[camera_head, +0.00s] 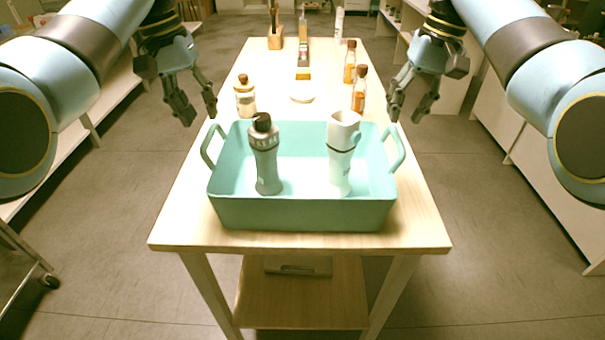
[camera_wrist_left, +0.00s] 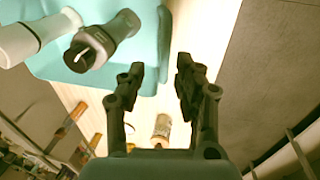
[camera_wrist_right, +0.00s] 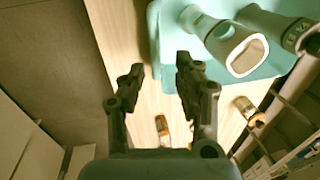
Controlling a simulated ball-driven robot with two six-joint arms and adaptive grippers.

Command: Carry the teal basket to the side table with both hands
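The teal basket (camera_head: 303,214) stands on the near end of a long wooden table, with a loop handle at its left (camera_head: 210,147) and right (camera_head: 396,148) ends. A grey bottle (camera_head: 266,160) with a dark cap and a white bottle (camera_head: 341,160) stand inside it. My left gripper (camera_head: 198,112) is open and empty, above and beyond the left handle. My right gripper (camera_head: 407,110) is open and empty, above and beyond the right handle. Part of the basket shows in the left wrist view (camera_wrist_left: 140,75) and the right wrist view (camera_wrist_right: 155,45).
A corked jar (camera_head: 245,98) stands behind the basket at left. Two amber bottles (camera_head: 359,90) stand behind it at right.

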